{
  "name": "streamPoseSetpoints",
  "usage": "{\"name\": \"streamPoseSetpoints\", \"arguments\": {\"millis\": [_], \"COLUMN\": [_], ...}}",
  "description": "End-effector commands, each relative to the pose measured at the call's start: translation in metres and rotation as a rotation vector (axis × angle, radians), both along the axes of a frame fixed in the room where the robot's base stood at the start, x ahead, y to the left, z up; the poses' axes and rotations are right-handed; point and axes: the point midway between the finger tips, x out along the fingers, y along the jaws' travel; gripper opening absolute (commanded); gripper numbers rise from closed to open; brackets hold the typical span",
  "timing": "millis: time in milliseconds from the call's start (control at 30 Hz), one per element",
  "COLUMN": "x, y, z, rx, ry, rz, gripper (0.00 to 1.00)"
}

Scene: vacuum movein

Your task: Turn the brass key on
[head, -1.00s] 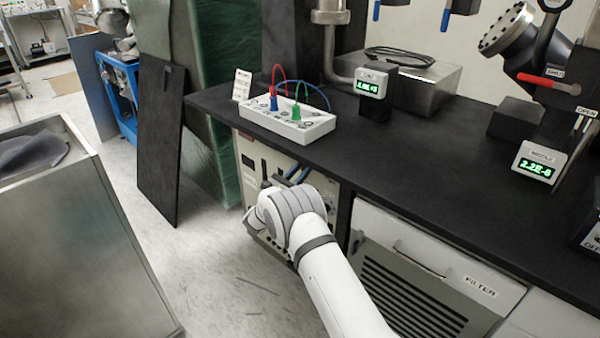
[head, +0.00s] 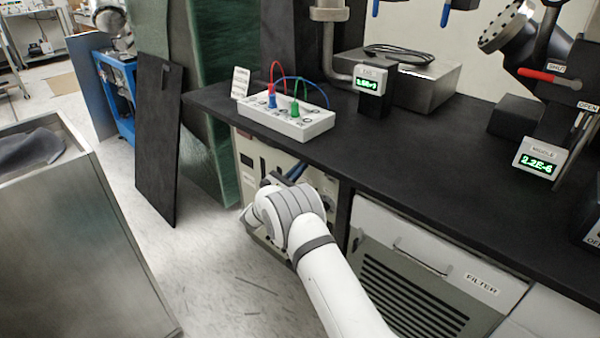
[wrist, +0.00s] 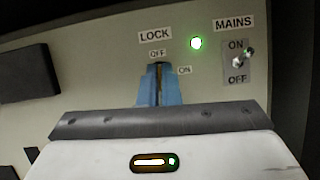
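The brass key shows in the wrist view as a thin upright strip (wrist: 159,84) between my fingers, below the LOCK label (wrist: 155,35). OFF is printed straight above it and ON to its upper right. My gripper (wrist: 159,68) has its blue fingers close together, one on each side of the key, and looks shut on it. The key's lower part is hidden by the gripper body. In the head view my gripper (head: 292,174) is at the front of the cream cabinet (head: 250,160) under the bench, and the key is hidden there.
Right of the lock are a lit green lamp (wrist: 196,43) and the MAINS toggle switch (wrist: 243,57). A dark block (wrist: 28,72) is on the panel's left. The black bench top (head: 400,160) overhangs the cabinet. A steel cart (head: 75,230) stands at the left.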

Motion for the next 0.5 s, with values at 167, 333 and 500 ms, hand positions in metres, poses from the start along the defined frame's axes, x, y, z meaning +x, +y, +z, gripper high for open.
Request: {"name": "streamPoseSetpoints", "arguments": {"millis": [167, 333, 500], "x": [0.0002, 0.0004, 0.0005], "y": [-0.0007, -0.0004, 0.0000], "z": [-0.0070, -0.0074, -0.0067], "rx": [0.098, 0.220, 0.347], "ry": [-0.074, -0.170, -0.270], "rz": [-0.004, -0.005, -0.006], "gripper": [0.00, 0.00, 0.00]}}
